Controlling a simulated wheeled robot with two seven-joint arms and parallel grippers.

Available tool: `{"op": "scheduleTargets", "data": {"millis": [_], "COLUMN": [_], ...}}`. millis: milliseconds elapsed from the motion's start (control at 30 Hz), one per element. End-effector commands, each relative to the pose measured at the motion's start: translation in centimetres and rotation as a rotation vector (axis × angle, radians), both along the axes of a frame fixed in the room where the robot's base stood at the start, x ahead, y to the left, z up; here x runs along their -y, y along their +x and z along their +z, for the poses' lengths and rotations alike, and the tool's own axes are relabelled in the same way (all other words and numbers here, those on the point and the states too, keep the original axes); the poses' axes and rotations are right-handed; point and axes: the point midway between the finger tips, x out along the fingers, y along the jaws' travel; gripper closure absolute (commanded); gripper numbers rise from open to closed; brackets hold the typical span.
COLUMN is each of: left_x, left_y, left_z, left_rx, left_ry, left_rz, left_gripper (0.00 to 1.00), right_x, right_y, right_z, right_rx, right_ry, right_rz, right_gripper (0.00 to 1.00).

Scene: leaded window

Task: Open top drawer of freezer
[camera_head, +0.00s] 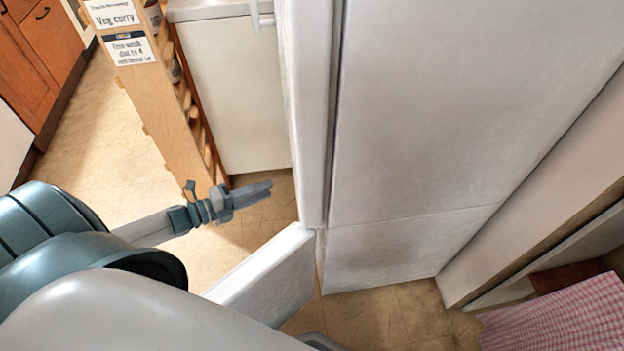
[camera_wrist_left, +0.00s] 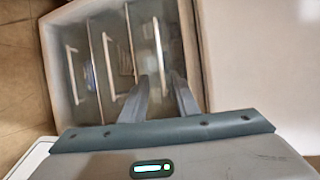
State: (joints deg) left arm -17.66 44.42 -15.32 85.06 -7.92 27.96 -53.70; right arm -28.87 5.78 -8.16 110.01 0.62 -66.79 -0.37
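The white fridge-freezer (camera_head: 420,110) fills the middle of the head view. Its low freezer door (camera_head: 270,277) stands swung open. The left wrist view shows the open freezer compartment with three drawers side by side in the turned picture. The top drawer (camera_wrist_left: 172,30) is the rightmost, with a pale bar handle (camera_wrist_left: 157,45). My left gripper (camera_head: 268,189) is in front of the freezer; its fingers also show in the left wrist view (camera_wrist_left: 161,82). They are apart, with the handle's line between them. I cannot tell whether they reach around it. The drawers are hidden in the head view.
A wooden rack (camera_head: 160,110) with labels and a white cabinet (camera_head: 232,95) stand left of the fridge-freezer. A checked pink cloth (camera_head: 560,318) lies at the lower right. Bare floor (camera_head: 105,135) shows at the left.

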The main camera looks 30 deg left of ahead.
Motion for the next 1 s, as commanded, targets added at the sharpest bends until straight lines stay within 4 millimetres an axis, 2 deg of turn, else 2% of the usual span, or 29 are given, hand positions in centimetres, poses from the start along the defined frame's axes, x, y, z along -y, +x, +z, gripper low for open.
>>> {"op": "scheduleTargets", "data": {"millis": [567, 767, 1000], "left_x": [0.3, 1.2, 2.9], "left_y": [0.5, 2.2, 5.2], "left_z": [-0.1, -0.5, -1.2], "left_rx": [0.001, 0.002, 0.002], "left_ry": [-0.001, 0.0, -0.001], "left_rz": [0.0, 0.001, 0.001], "left_gripper": [0.72, 0.72, 0.72], "right_x": [0.0, 0.0, 0.0], "right_y": [0.0, 0.0, 0.0], "right_z": [0.2, 0.1, 0.1], "right_rx": [0.001, 0.001, 0.0], "right_ry": [0.0, 0.0, 0.0], "right_rz": [0.0, 0.0, 0.0], "right_gripper": [0.69, 0.69, 0.69]}}
